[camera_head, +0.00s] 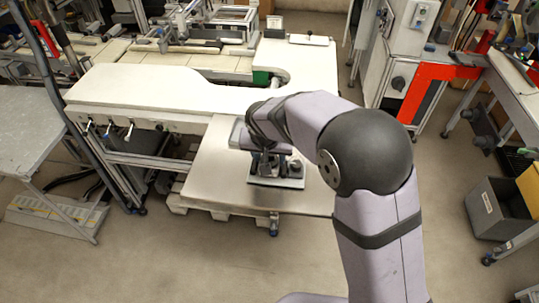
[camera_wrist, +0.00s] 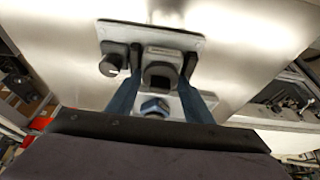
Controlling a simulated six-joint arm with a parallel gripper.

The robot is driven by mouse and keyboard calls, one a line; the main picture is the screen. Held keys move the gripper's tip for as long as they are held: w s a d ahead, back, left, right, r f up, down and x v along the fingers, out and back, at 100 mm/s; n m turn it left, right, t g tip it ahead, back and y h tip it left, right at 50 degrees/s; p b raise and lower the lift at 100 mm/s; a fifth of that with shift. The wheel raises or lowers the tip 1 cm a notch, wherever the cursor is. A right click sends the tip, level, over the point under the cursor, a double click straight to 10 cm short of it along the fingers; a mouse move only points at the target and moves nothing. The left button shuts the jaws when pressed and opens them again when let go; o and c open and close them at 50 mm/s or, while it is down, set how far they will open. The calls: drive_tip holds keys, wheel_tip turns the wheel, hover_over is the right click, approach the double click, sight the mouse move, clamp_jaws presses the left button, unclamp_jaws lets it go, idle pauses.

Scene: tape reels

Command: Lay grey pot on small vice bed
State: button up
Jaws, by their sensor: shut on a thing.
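The small vice (camera_wrist: 162,55) shows in the wrist view on a grey base plate, with a round dark knob (camera_wrist: 112,66) at its left. In the head view its base plate (camera_head: 276,183) lies on the pale worktable, partly hidden by my arm. My gripper (camera_wrist: 160,92) has its two blue fingers on either side of a small grey piece with a blue-grey hexagonal face, which I take as the grey pot (camera_wrist: 155,107). The gripper is shut on it, in front of the vice in this view. Contact between pot and vice bed cannot be told.
The low worktable (camera_head: 215,180) is clear to the left of the vice. A higher white bench (camera_head: 150,92) runs behind it. A grey bin (camera_head: 495,210) stands on the floor at the far right, away from the arm.

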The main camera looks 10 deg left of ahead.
drive_tip(key=o, duration=1.4)
drive_tip(key=shift+f, duration=0.1)
drive_tip(key=shift+r, duration=0.25)
drive_tip(key=b+v, duration=0.2)
drive_tip(key=v, duration=1)
drive_tip(key=shift+b, duration=0.35)
drive_tip(key=shift+f, duration=0.1)
